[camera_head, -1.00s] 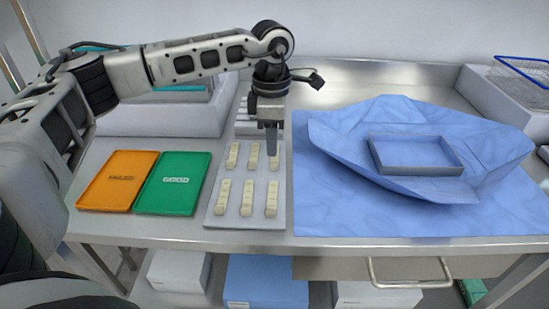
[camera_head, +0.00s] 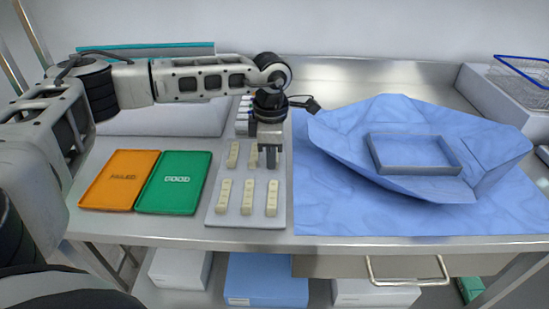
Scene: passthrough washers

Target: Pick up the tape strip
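Several cream tape strips lie in two rows on a light grey tray (camera_head: 236,216). The front row has a left strip (camera_head: 223,195), a middle strip (camera_head: 248,197) and a right strip (camera_head: 271,198). In the back row I see a left strip (camera_head: 233,154) and a middle strip (camera_head: 253,155). My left gripper (camera_head: 271,164) points down at the right end of the back row and hides the strip there. I cannot tell whether its fingers are open or touch that strip. My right gripper is not in view.
An orange FAILED tray (camera_head: 120,180) and a green GOOD tray (camera_head: 174,183) lie left of the strips. On the right, a blue cloth (camera_head: 330,210) holds a grey-blue rectangular tray (camera_head: 415,170). A wire basket (camera_head: 525,82) stands at the back right.

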